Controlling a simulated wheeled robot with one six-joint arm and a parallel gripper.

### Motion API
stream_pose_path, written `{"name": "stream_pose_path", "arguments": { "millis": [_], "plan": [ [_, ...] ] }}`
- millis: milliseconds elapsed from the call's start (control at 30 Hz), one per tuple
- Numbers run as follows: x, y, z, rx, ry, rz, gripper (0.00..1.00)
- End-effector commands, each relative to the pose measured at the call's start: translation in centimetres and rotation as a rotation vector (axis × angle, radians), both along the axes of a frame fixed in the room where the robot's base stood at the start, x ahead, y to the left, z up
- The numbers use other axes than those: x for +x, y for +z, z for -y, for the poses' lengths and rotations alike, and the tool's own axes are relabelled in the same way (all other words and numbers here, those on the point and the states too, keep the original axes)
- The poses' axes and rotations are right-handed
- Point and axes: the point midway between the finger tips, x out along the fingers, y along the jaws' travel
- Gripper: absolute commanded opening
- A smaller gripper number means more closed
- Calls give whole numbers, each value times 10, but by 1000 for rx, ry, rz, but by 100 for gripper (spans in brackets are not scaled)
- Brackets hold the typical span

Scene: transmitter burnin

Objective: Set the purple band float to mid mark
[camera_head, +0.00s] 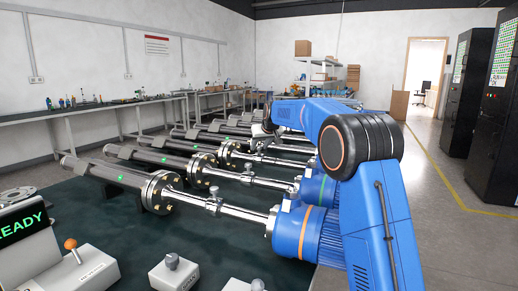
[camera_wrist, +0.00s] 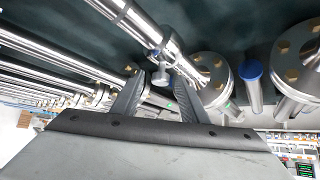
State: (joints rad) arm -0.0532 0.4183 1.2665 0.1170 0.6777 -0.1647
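No purple band shows in either view; my arm covers some of the blue housings. Several steel float tubes lie side by side in the head view, each with a knob on its rod. My gripper (camera_head: 263,130) is over one of the farther tubes. In the wrist view my gripper (camera_wrist: 161,82) is open, its two dark fingers apart. A small metal knob (camera_wrist: 161,76) on a shiny rod (camera_wrist: 135,20) appears between the fingertips. Whether the fingers touch it I cannot tell. The float inside the tube cannot be made out.
The nearest blue housing (camera_head: 309,232) has an orange band; the one behind it has a green band. A READY display (camera_head: 24,228) and an orange-knobbed lever box (camera_head: 82,268) stand at front left. Flanges (camera_wrist: 212,75) and a blue-capped post (camera_wrist: 251,75) are close to my gripper.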

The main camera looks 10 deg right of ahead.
Motion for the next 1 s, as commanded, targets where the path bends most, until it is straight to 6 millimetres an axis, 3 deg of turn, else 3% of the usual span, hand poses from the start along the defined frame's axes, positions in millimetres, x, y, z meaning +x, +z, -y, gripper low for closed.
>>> {"name": "stream_pose_path", "arguments": {
  "millis": [200, 500, 700, 867, 1000],
  "plan": [
    [11, -11, -2, 0, 0, 0, 40],
    [12, -12, -2, 0, 0, 0, 40],
    [12, -12, -2, 0, 0, 0, 0],
    [10, -12, 1, 0, 0, 0, 0],
    [-4, -11, 19, 1, -2, 1, 0]
  ]
}}
